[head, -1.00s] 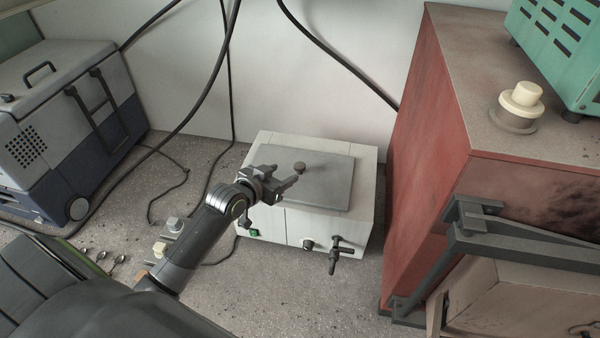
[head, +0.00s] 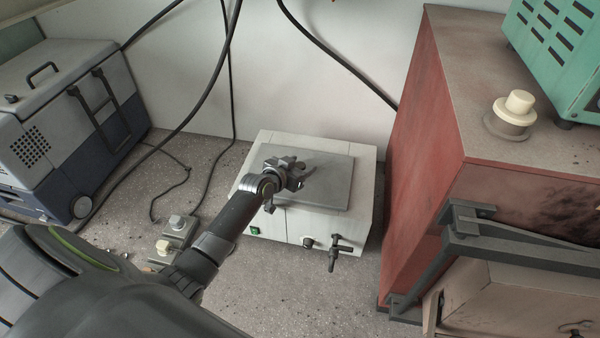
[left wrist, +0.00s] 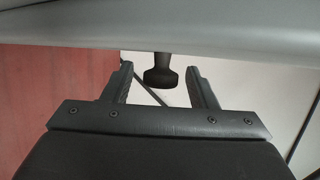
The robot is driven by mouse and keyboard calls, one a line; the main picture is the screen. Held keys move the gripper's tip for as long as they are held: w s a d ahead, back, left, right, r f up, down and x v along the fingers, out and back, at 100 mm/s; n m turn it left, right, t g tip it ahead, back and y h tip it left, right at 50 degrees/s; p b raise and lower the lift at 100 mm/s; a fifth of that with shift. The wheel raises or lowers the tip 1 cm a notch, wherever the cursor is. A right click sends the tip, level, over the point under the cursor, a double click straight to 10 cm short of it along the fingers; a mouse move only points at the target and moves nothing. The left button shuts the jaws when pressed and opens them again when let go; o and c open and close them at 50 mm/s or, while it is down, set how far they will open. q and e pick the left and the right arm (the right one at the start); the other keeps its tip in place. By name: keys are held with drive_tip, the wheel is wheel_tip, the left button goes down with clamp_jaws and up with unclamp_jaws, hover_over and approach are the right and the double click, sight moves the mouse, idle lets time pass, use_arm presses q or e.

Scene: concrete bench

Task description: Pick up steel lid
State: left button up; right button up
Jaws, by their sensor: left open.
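The steel lid (head: 336,170) is a flat grey plate lying on top of a white box-shaped bath (head: 275,225) on the bench. In the left wrist view the lid's dark knob (left wrist: 160,76) shows between the fingers, with the grey lid (left wrist: 160,28) across the top of the picture. My left gripper (head: 300,175) is over the lid at its knob, which the gripper hides in the head view. Its two fingers (left wrist: 160,88) are open, one on each side of the knob, and I see gaps beside it. My right gripper is not in view.
A red cabinet (head: 425,150) stands close to the right of the bath. A grey-blue cooler box (head: 70,130) is at the left. Black cables hang along the back wall. A tap (head: 338,250) sticks out from the bath's front. Small weights (head: 176,228) lie left of it.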

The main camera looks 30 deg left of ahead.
use_arm(q)
drive_tip(key=shift+w, duration=0.1)
drive_tip(key=shift+c, duration=0.4)
clamp_jaws()
